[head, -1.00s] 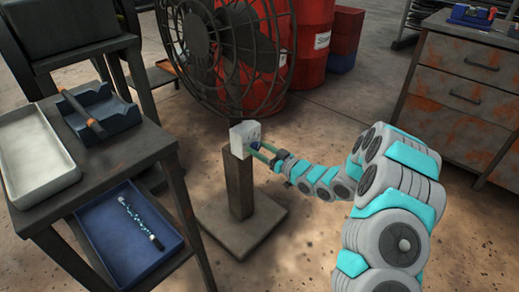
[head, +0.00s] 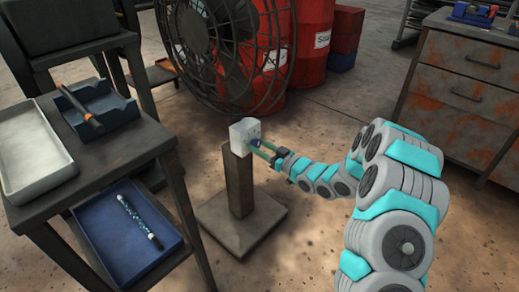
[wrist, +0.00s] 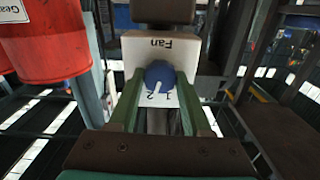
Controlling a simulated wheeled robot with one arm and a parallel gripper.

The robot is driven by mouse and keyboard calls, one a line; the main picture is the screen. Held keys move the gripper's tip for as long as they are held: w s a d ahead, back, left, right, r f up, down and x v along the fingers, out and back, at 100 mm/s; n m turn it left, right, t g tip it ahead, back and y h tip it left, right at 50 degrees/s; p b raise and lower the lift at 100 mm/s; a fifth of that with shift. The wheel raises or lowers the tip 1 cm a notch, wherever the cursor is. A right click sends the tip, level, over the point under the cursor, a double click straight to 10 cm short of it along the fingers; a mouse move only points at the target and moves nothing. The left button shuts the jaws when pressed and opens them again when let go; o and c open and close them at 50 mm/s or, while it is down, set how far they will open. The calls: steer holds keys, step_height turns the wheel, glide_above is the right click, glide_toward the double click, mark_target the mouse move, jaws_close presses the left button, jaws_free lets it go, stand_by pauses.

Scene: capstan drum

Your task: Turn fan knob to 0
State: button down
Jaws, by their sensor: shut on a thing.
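The white fan box (head: 240,134) stands on top of a dark post. In the wrist view the box (wrist: 137,48) carries the word "Fan". The round blue fan knob (wrist: 160,72) is on its face, with a white pointer directed down and slightly left in the picture, near the small digits 1 and 2. My gripper (wrist: 160,78) has its two green fingers on either side of the knob and is shut on it. In the head view my gripper (head: 263,150) reaches the box from the right, and the fingers mostly hide the knob.
A large caged fan (head: 225,50) stands right behind the box, with red drums (head: 313,45) beyond. A table with trays (head: 75,195) is at left, and a rusty drawer cabinet (head: 465,85) is at right. The post's square base (head: 250,232) sits on the floor.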

steer(key=n+b, duration=0.2)
steer(key=b, duration=0.1)
steer(key=shift+f, duration=0.35)
steer(key=n+b, duration=0.6)
steer(key=b, duration=0.2)
steer(key=shift+n+b, duration=0.3)
steer(key=shift+b, duration=0.1)
steer(key=n+b, duration=0.3)
steer(key=shift+b, duration=0.3)
steer(key=shift+r+n+b, duration=0.25)
steer(key=shift+n+b, duration=0.5)
steer(key=shift+n, duration=0.95)
steer(key=shift+c, duration=1.7)
jaws_free()
